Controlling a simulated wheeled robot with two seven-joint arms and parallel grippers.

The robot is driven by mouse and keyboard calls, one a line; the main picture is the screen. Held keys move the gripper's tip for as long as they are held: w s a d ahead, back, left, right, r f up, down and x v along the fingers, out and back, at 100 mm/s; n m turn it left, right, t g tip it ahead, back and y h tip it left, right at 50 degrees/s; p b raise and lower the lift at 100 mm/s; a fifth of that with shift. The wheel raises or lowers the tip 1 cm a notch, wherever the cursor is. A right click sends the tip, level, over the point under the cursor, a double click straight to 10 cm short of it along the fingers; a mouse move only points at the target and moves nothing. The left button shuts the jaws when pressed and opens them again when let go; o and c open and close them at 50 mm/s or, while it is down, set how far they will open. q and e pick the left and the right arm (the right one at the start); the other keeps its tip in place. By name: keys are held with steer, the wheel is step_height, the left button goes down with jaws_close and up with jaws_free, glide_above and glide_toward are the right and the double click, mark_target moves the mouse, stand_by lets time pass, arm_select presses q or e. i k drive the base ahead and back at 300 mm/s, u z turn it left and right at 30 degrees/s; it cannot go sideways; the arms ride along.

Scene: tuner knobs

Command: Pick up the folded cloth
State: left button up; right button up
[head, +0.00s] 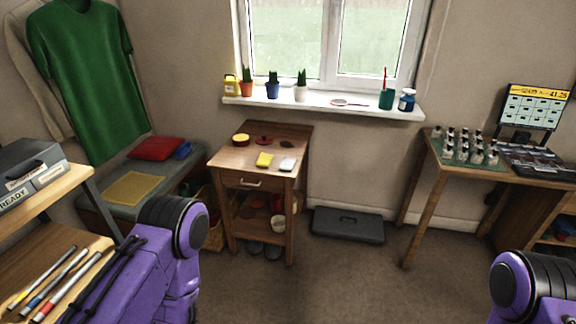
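No item is plainly a folded cloth at this size. A small yellow block-like item (265,159) and a white-topped item (287,164) lie on the small wooden table (236,160); I cannot tell whether either is cloth. On the bench at left lie a red flat, cushion-like item (156,148) and a flat yellow cloth or mat (134,187). My purple arm parts show at the lower left and lower right. Neither gripper is in view.
A windowsill (320,104) holds potted plants and jars. A workbench at right carries several small bottles (470,150) and a screen (530,110). A grey case (348,225) lies on the floor. A desk with markers (60,285) is close at left. The middle floor is clear.

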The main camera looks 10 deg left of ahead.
mark_target(287, 164)
steer(key=z, duration=0.35)
steer(key=i, duration=1.55)
steer(key=u, duration=0.35)
